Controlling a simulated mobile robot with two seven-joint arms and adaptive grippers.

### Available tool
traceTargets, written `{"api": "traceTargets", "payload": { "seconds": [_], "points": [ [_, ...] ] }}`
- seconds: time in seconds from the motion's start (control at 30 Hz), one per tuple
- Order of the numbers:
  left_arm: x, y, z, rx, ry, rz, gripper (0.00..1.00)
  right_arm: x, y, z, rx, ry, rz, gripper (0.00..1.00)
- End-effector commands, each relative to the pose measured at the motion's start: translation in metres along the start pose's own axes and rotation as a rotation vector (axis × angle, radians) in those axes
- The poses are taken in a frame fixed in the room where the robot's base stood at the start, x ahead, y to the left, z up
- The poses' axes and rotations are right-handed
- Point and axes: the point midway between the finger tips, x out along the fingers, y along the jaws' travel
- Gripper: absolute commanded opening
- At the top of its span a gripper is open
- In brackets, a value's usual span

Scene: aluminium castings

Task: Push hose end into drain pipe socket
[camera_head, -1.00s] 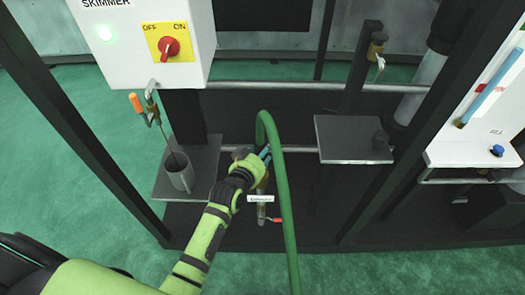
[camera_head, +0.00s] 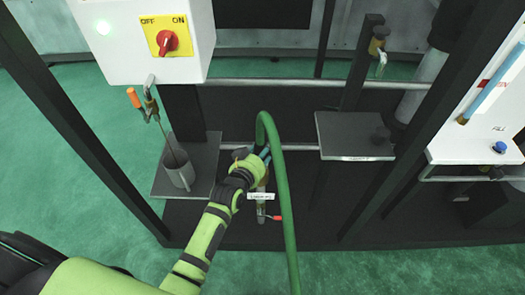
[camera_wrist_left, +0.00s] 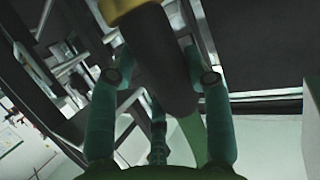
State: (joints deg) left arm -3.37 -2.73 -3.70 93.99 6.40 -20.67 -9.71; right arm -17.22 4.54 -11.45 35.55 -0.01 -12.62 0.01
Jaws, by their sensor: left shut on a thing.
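The green hose (camera_head: 285,205) arches over beside my left gripper (camera_head: 264,154) and runs down to the bottom edge of the head view. Green hose (camera_wrist_left: 194,138) shows below that. A brass-coloured ring (camera_wrist_left: 122,8) meets the dark end at the top edge; it may be the drain pipe socket. In the head view a brass pipe part (camera_head: 261,186) sits just under my gripper. How far the end is seated is hidden.
A red-handled valve (camera_head: 274,217) and a white label (camera_head: 260,196) are just below my gripper. A shelf with a metal cup (camera_head: 179,172) stands to the left, another shelf (camera_head: 350,140) to the right. Dark frame posts (camera_head: 70,110) flank the area.

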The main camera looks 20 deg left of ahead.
Motion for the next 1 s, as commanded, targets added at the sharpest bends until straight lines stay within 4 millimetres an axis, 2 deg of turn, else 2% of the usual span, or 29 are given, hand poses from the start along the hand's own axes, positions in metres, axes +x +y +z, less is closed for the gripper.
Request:
{"api": "traceTargets", "payload": {
  "seconds": [1.0],
  "points": [
    [0.007,0.000,0.017,0.001,0.006,0.000,0.00,0.014,0.000,0.001,0.000,0.001,0.000,0.48]
  ]
}}
